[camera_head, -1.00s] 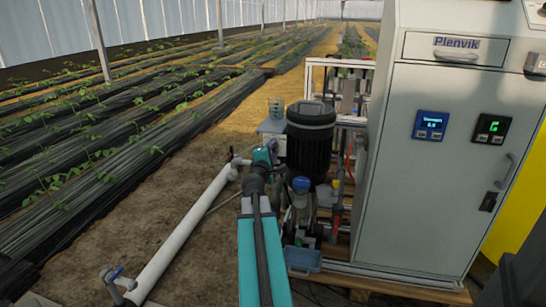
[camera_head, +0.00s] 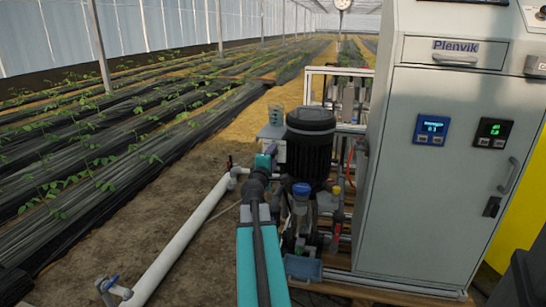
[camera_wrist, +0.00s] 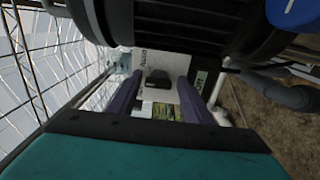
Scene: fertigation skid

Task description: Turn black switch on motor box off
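The pale motor box (camera_wrist: 166,62) shows in the wrist view, with a small black switch (camera_wrist: 157,78) on its face. My gripper (camera_wrist: 159,88) is open, and its two dark purple fingers stand apart on either side of the switch in that view. No contact with the switch can be made out, and its setting is too small to read. In the head view the motor box (camera_head: 272,131) is a light box left of the black motor (camera_head: 310,140). My gripper's teal end (camera_head: 264,161) is in front of it, and the switch is hidden there.
The black ribbed motor body (camera_wrist: 200,25) fills the top of the wrist view, close to my gripper. A clear cup (camera_head: 276,115) stands on the box. A white pipe (camera_head: 180,240) runs to the left. The large grey cabinet (camera_head: 430,170) stands to the right.

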